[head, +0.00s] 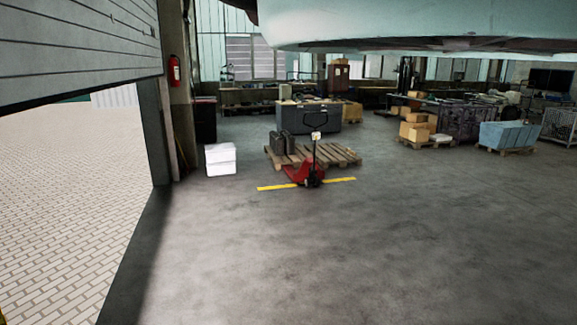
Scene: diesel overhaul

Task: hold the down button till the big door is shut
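The big door (75,45) is a grey slatted shutter at the upper left. It is partly lowered, and its bottom edge hangs well above the ground. Below it the doorway is open onto light paving (70,190) outside. The down button does not show in this view. My gripper is not in view.
A red pallet jack (312,172) stands by a wooden pallet (340,156) in mid-floor, with a yellow line (335,180) beneath. Crates stand at the back right. The near floor is clear.

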